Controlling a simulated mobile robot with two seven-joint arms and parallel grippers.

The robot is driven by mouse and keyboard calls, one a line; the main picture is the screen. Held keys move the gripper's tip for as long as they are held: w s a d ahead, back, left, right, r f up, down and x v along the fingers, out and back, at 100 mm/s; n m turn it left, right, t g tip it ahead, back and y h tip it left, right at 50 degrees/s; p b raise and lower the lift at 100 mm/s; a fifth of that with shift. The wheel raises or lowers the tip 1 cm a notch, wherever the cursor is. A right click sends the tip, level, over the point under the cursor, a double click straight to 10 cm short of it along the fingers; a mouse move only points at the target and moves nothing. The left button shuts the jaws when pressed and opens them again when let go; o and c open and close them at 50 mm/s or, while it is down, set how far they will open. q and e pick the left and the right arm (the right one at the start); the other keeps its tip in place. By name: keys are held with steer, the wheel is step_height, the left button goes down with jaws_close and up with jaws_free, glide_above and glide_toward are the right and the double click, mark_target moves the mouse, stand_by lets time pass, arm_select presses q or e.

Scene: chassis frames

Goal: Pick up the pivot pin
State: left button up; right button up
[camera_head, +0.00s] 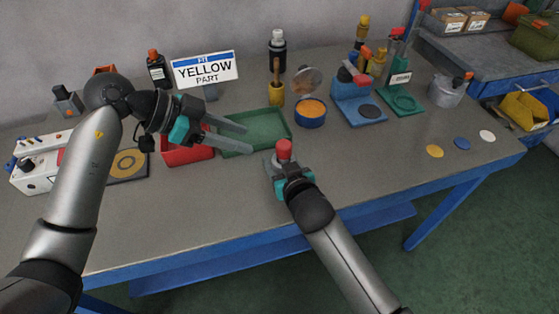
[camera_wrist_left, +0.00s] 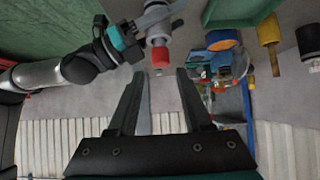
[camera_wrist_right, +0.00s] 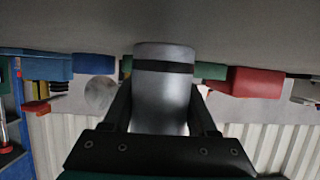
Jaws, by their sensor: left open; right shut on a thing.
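The pivot pin looks to be the thing in my right gripper (camera_head: 280,168): a thick grey metal cylinder with a dark band in the right wrist view (camera_wrist_right: 163,90). In the head view its red end (camera_head: 284,148) points up. My right gripper is shut around the cylinder above the front of the table. My left gripper (camera_head: 248,138) is open and empty, reaching from the left above the green tray. In the left wrist view the red end (camera_wrist_left: 159,55) lies just beyond and between the left fingertips (camera_wrist_left: 161,74), with no contact visible.
The green tray (camera_head: 283,128) looks empty where it shows. A red bin (camera_head: 190,157) stands left of it. A sign (camera_head: 205,69) reads "YELLOW PART".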

jaws_close()
arm_select(q)
steer(key=shift+o, duration=1.1)
steer(key=shift+d, duration=0.1)
steer(key=shift+o, duration=1)
steer(key=d+r+m+g+y, duration=0.1)
steer(key=d+r+m, duration=0.1)
steer(key=d+m, duration=0.3)
steer(key=shift+s+d+r, duration=0.4)
steer(key=m+t+y, duration=0.1)
steer(key=m+y, duration=0.7)
steer(key=m, duration=0.6)
glide_toward(284, 146)
steer(key=s+d, duration=0.2)
steer(key=s, duration=0.1)
steer(key=shift+m+t+y, duration=0.6)
steer(key=shift+m+t, duration=0.1)
steer(key=shift+m, duration=0.1)
steer(key=x, duration=0.4)
steer(key=a+x, duration=0.1)
steer(key=x, duration=0.1)
steer(key=shift+w+r, duration=0.2)
steer(key=shift+w, duration=0.2)
steer(key=shift+w+x, duration=0.2)
steer(key=shift+x, duration=2.45)
